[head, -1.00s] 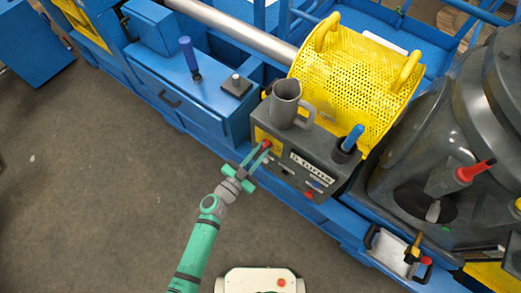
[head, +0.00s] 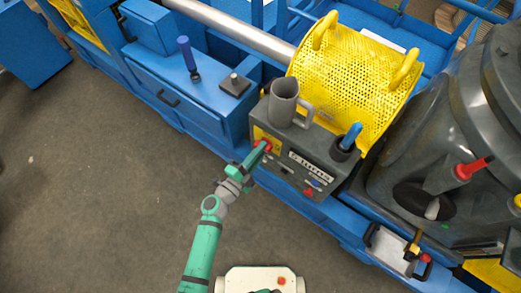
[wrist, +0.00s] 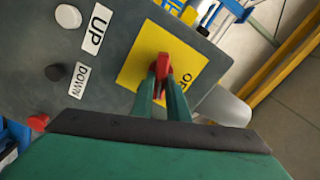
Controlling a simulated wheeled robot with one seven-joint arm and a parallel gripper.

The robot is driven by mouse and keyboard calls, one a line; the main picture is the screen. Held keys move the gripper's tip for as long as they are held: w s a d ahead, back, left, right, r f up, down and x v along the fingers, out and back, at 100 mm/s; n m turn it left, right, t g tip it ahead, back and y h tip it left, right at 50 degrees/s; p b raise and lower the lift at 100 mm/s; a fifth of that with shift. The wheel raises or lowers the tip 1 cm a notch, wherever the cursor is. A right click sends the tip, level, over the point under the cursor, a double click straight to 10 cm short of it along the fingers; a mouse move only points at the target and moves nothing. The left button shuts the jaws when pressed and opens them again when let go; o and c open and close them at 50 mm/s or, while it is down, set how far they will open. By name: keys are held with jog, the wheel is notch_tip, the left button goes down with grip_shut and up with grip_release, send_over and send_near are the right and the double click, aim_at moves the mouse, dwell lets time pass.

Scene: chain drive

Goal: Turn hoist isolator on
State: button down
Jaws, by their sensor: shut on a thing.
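The hoist isolator is a red knob (wrist: 162,68) on a yellow plate (wrist: 135,72) on the front of a grey control box (head: 310,158). In the head view the red knob (head: 267,146) shows just past my fingertips. My gripper (wrist: 163,82) is shut on the knob, one green finger on each side of it. The plate's lettering is partly hidden; only an "O" and part of another letter show. In the head view my gripper (head: 257,155) reaches the box's left front from below.
Beside the plate are a white button (wrist: 68,16) marked UP, a black button (wrist: 55,72) marked DOWN and a red button (wrist: 38,122). A grey jug (head: 283,103) and a blue-handled tool (head: 350,137) stand on the box. A yellow perforated basket (head: 345,75) is behind.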

jog(key=shift+f+m, duration=0.15)
jog(key=shift+m, duration=2.15)
jog(key=c, duration=1.7)
grip_release()
jog(key=v, duration=1.1)
jog(key=s+d+r+n+y, duration=0.2)
jog(key=s+r+n+y, duration=0.1)
jog(key=s+n, duration=0.3)
jog(key=s+d+r+n+y, duration=0.2)
jog(key=s+r+n+y, duration=0.2)
jog(key=s+n, duration=0.3)
jog(key=s+d+r+n+y, duration=0.2)
jog(key=s+n, duration=0.5)
jog(key=n, duration=0.5)
jog(key=shift+d+r+t+y, duration=0.1)
jog(key=shift+r+t+y, duration=0.1)
jog(key=shift+r+y, duration=0.3)
jog(key=shift+d+r+t+y, duration=0.2)
jog(key=shift+r+y, duration=0.1)
jog(key=shift+r, duration=0.4)
